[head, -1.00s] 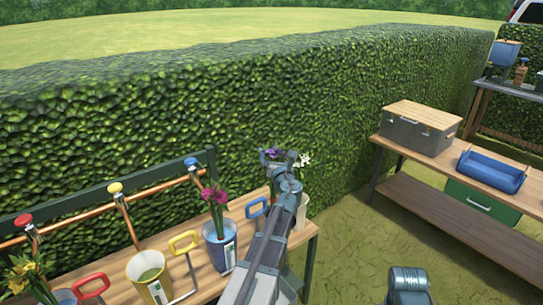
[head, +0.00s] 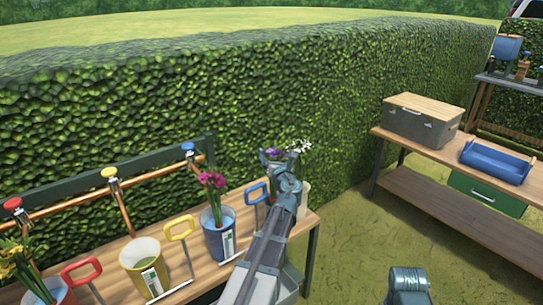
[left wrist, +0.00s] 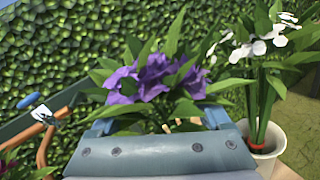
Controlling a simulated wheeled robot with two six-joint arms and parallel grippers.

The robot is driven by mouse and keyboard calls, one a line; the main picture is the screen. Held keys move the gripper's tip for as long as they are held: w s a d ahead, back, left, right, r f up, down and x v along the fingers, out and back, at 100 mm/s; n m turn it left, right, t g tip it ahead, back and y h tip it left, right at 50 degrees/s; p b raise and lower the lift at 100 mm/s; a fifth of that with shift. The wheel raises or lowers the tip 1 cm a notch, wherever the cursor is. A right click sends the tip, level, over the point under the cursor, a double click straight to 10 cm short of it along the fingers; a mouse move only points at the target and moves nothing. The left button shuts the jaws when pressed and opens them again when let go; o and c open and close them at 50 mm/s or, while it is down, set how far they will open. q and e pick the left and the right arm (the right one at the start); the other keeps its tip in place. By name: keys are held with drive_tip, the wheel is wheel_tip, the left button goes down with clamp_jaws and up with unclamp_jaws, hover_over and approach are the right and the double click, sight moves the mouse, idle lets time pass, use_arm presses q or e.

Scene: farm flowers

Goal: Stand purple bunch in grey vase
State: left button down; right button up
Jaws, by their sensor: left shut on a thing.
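The purple bunch (left wrist: 155,78) has violet blooms and green leaves. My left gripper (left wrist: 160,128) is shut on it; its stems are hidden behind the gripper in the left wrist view. In the head view the purple blooms (head: 274,153) show just past the left gripper (head: 279,170), above the right end of the flower bench. I cannot make out a grey vase in either view.
White flowers stand in a white pot (left wrist: 268,150) close beside the bunch. Blue (head: 219,238) and yellow (head: 142,261) buckets stand on the bench (head: 190,262). A grey box (head: 420,124) and blue tray (head: 497,163) sit on the right table. Grass lies between.

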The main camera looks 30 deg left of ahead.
use_arm(q)
unclamp_jaws()
drive_tip(key=v, duration=1.4)
idle(0.8)
